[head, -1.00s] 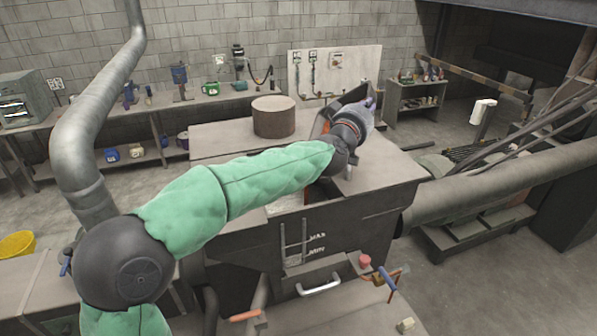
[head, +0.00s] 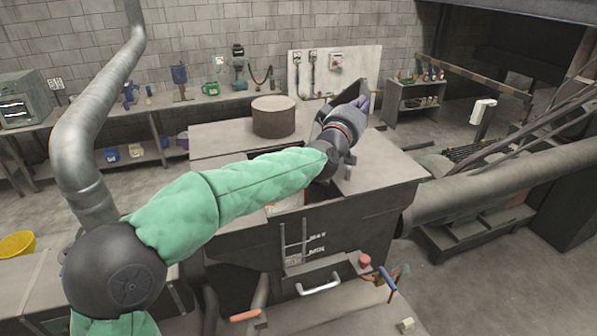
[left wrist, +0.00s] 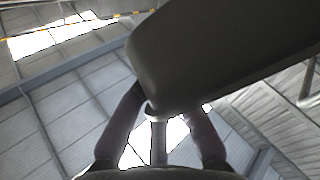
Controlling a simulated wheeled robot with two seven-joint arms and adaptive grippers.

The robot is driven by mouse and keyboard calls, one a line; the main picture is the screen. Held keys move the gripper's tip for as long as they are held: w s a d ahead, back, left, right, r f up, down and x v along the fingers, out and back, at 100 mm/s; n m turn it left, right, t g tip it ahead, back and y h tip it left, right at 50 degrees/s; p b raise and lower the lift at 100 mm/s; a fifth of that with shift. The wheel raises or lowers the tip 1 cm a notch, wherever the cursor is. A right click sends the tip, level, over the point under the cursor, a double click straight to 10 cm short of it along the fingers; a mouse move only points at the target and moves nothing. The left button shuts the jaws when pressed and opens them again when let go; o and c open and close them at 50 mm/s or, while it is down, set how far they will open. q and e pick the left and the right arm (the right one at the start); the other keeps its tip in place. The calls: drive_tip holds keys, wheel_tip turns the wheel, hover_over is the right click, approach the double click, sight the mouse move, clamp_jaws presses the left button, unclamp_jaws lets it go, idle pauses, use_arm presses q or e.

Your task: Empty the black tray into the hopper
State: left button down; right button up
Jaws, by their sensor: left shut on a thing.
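My left arm reaches over the hopper (head: 350,228), a big dark box with level marks on its front and an opening partly hidden under my arm. My left gripper (head: 360,105) is above the hopper's top, shut on the black tray (head: 355,91), which is mostly hidden behind the gripper; a dark edge of it stands up steeply. In the left wrist view the tray (left wrist: 220,55) fills the upper right, its rim between the two fingers (left wrist: 160,112), with roof behind. I cannot see what is inside the tray. My right gripper is out of view.
A brown round block (head: 274,118) sits on the hopper's top at the back. A grey pipe (head: 85,150) rises at the left. A thick pipe (head: 500,180) runs off to the right. A red knob (head: 365,261) and a blue-handled valve (head: 387,277) are in front.

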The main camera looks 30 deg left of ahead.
use_arm(q)
drive_tip(key=shift+s+a+r, duration=0.1)
drive_tip(key=shift+a+r, duration=0.05)
drive_tip(key=shift+a, duration=0.05)
drive_tip(key=shift+s+a+r+n+b, duration=0.2)
drive_tip(key=shift+n+b, duration=0.1)
drive_tip(key=shift+b, duration=0.2)
drive_tip(key=shift+s+a+r+t, duration=0.1)
drive_tip(key=shift+a+t, duration=0.05)
drive_tip(key=shift+t, duration=0.15)
drive_tip(key=shift+s+a+r+n+b, duration=0.2)
drive_tip(key=shift+a+n+b, duration=0.1)
drive_tip(key=shift+b, duration=0.45)
